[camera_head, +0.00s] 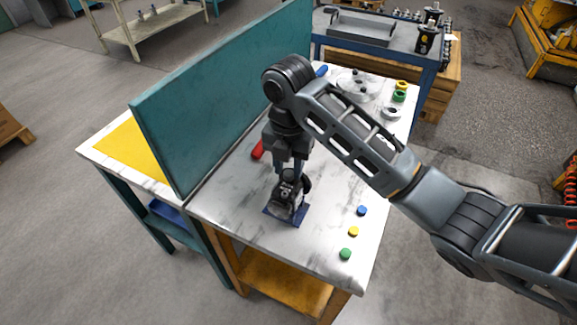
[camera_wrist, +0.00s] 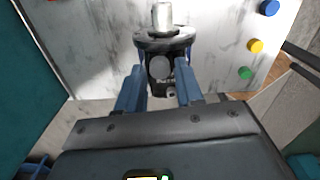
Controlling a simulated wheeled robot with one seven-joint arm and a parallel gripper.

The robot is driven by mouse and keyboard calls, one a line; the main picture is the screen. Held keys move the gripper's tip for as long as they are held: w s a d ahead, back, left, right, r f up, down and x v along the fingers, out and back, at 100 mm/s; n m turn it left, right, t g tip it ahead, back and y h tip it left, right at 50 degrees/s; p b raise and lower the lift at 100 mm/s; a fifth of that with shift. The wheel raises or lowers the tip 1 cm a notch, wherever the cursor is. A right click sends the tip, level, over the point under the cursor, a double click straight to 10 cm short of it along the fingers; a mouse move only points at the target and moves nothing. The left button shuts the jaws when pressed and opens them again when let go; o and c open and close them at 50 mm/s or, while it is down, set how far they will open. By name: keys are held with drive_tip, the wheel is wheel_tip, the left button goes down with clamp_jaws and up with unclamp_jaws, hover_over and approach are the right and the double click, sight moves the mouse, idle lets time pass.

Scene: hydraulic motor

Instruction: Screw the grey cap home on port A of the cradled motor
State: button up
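The dark motor (camera_head: 289,203) sits in a blue cradle (camera_head: 299,220) near the table's front left. In the wrist view the motor's flange (camera_wrist: 178,43) and bright shaft (camera_wrist: 162,17) point away from me. A round grey disc (camera_wrist: 159,67), seemingly the grey cap, shows on the motor's near face. A smaller round fitting (camera_wrist: 171,94) is below it. My gripper (camera_head: 289,169) is right above the motor, pointing down. In the wrist view its blue fingers (camera_wrist: 160,84) stand apart on either side of the disc, with gaps visible. Whether the cap is fully seated cannot be seen.
Blue (camera_head: 361,210), yellow (camera_head: 353,231) and green (camera_head: 345,253) caps lie right of the motor on the white table (camera_head: 325,235). A teal panel (camera_head: 215,105) stands close on the left. A red-handled tool (camera_head: 257,150) lies behind my gripper.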

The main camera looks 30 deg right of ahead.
drive_tip(key=n+b, duration=0.2)
drive_tip(key=n, duration=0.3)
drive_tip(key=shift+f+n, duration=0.15)
drive_tip(key=shift+n, duration=0.95)
drive_tip(key=shift+c, duration=0.4)
clamp_jaws()
drive_tip(key=shift+r+m+p, duration=0.25)
drive_tip(key=shift+m+p, duration=0.3)
drive_tip(key=shift+m, duration=0.35)
drive_tip(key=m+p, duration=0.2)
drive_tip(key=m, duration=0.1)
drive_tip(key=shift+f+m, duration=0.15)
drive_tip(key=shift+m, duration=0.45)
